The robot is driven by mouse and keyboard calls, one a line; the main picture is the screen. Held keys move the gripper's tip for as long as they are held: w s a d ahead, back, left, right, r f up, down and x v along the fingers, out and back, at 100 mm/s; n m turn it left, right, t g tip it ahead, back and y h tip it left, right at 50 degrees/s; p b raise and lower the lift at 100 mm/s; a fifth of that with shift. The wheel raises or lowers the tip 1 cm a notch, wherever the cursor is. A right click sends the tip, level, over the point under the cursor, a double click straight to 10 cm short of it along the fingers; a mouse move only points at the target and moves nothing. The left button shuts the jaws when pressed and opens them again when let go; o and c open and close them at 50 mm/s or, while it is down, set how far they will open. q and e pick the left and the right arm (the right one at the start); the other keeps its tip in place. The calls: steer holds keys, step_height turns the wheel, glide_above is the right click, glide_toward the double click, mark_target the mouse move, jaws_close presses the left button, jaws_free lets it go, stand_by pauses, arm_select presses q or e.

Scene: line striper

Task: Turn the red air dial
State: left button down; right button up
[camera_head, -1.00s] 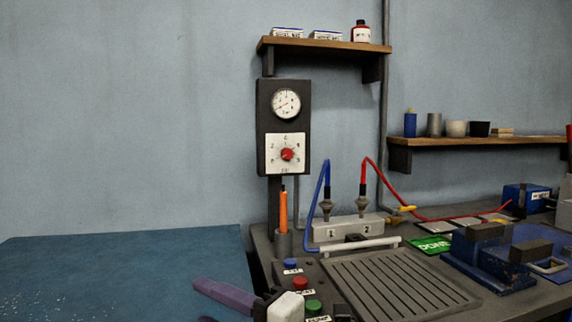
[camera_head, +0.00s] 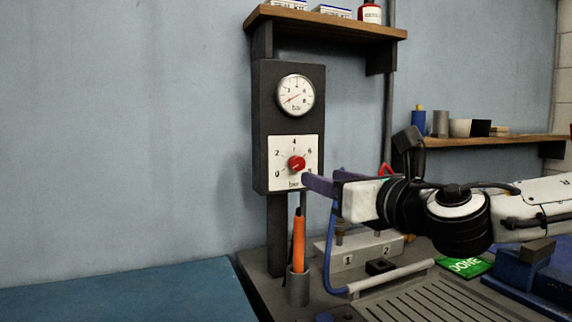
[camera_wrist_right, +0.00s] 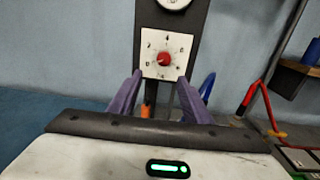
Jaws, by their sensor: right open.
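The red air dial (camera_head: 297,163) sits on a white numbered plate (camera_head: 283,180) on a dark upright panel. A round pressure gauge (camera_head: 296,95) is above it. My right gripper (camera_head: 322,181) has come in from the right, its purple fingers just right of and slightly below the dial in the head view. In the right wrist view the dial (camera_wrist_right: 164,59) lies ahead, between and beyond the two open fingers (camera_wrist_right: 161,88). The fingers are apart and nothing is between them; no contact with the dial shows. My left gripper is not in view.
An orange pen (camera_head: 298,243) stands in a grey holder below the panel. A blue hose (camera_head: 332,245) and a grey block marked 1 and 2 (camera_head: 350,262) are below my right arm. A shelf (camera_head: 330,22) overhangs the panel. The space left of the panel is clear.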

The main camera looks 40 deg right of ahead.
mark_target(299, 164)
steer(key=p+x, duration=0.2)
steer(key=p, duration=0.1)
steer(key=p+x, duration=0.3)
steer(key=r+p+x, duration=0.1)
steer(key=p+x, duration=0.2)
steer(key=p, duration=0.1)
steer(key=shift+w+d, duration=0.15)
steer(key=shift+d, duration=0.2)
steer(key=shift+p+x, duration=0.35)
steer(key=shift+x, duration=0.5)
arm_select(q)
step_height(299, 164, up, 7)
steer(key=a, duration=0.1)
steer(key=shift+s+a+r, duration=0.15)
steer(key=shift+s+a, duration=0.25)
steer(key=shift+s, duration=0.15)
arm_select(e)
steer(key=shift+c, duration=0.6)
steer(key=c, duration=0.9)
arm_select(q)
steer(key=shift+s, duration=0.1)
